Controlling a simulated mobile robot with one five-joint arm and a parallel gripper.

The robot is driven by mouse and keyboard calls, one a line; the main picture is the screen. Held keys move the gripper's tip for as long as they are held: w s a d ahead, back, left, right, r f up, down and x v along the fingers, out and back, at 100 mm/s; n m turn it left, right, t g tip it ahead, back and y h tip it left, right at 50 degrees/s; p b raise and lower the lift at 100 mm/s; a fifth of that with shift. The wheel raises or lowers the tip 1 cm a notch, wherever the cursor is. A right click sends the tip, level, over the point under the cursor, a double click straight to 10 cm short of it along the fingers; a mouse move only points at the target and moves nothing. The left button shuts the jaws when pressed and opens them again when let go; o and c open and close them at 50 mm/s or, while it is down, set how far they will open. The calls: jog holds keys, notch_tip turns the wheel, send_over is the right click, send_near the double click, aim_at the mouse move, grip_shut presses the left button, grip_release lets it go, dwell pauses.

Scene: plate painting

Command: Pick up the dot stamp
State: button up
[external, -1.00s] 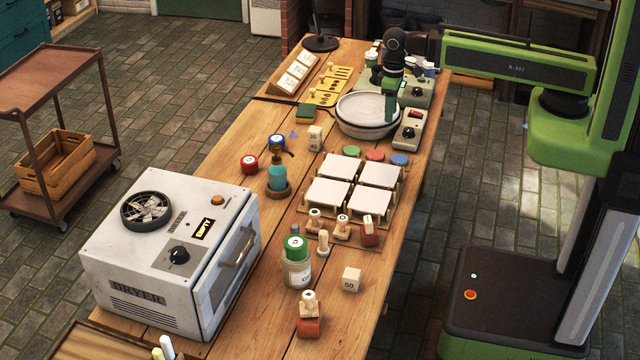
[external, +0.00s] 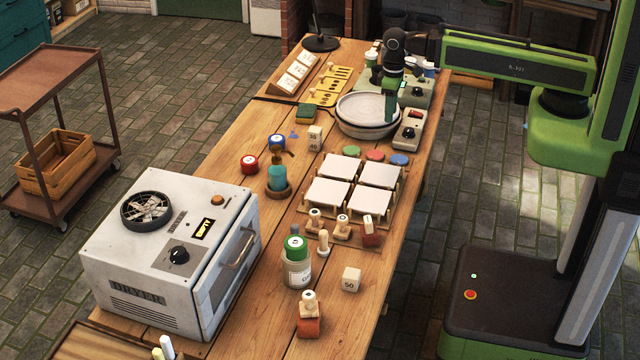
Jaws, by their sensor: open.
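Several small wooden-handled tools that look like stamps stand at the front edge of the tile rack. They include a left one (external: 314,219), a middle one (external: 342,227) and one with a red block (external: 369,232). A slim wooden peg-like tool (external: 323,242) stands just in front of them. Another stamp-like piece (external: 309,304) sits on an orange-red block nearer the camera. Their faces are hidden, so I cannot tell which is the dot stamp. My gripper (external: 390,112) is open and points down at the right side of the white round basin, well behind the stamps.
White square tiles (external: 328,192) lie on the wooden rack. The white basin (external: 352,122) stands behind them, with a switch box (external: 408,130) at its right. A green-topped jar (external: 297,265), a cube marked 50 (external: 351,280) and the dryer (external: 165,255) stand nearer the camera.

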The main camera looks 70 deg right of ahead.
jog(key=o, duration=0.5)
jog(key=shift+o, duration=0.2)
